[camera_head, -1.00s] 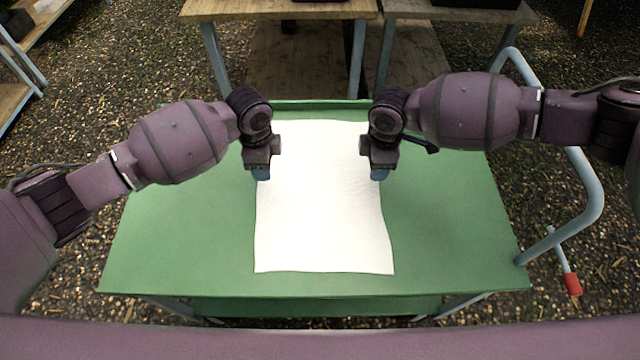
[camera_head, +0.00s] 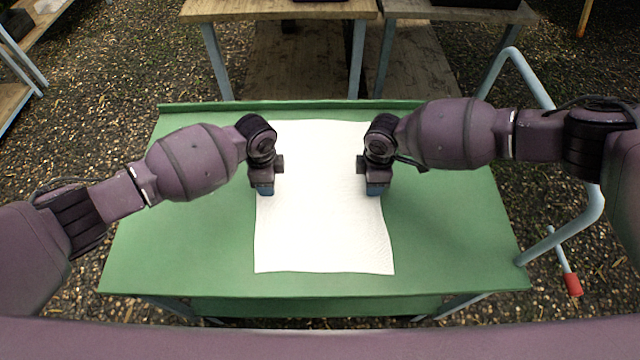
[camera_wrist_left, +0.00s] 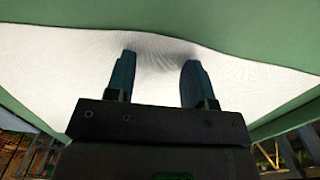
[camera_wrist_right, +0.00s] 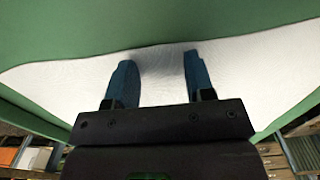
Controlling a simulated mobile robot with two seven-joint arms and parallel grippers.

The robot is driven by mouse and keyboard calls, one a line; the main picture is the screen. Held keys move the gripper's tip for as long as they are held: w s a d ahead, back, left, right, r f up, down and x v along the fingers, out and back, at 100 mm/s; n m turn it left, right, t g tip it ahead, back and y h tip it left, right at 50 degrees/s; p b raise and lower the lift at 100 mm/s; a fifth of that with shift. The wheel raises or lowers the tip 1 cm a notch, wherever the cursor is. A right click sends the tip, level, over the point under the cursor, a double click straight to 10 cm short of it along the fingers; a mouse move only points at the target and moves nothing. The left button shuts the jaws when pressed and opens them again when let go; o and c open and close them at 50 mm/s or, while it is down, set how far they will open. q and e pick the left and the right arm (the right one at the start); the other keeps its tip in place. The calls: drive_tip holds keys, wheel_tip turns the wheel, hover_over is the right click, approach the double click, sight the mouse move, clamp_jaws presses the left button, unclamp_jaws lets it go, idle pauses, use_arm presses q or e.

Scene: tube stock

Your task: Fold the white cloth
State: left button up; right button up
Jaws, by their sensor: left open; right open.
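The white cloth (camera_head: 322,230) lies spread out, longer than wide, on the green table top. It also shows in the left wrist view (camera_wrist_left: 60,60) and the right wrist view (camera_wrist_right: 260,75). My left gripper (camera_head: 264,192) is at the cloth's left edge, about midway along it; in its wrist view its blue fingers (camera_wrist_left: 158,80) are apart with cloth showing between them. My right gripper (camera_head: 375,192) is at the right edge, level with the left one. Its fingers (camera_wrist_right: 160,75) are also apart over the cloth. I cannot tell whether the fingertips touch the cloth.
The green table (camera_head: 170,245) has bare room on both sides of the cloth and a raised lip (camera_head: 200,106) at the back. A pale blue bar handle (camera_head: 590,205) stands off its right side. Wooden benches (camera_head: 280,10) stand behind.

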use_arm(q)
drive_tip(key=shift+s+f, duration=0.1)
drive_tip(key=shift+f, duration=0.15)
use_arm(e)
drive_tip(key=shift+s+f, duration=0.1)
drive_tip(key=shift+f, duration=0.15)
use_arm(q)
clamp_jaws()
use_arm(e)
clamp_jaws()
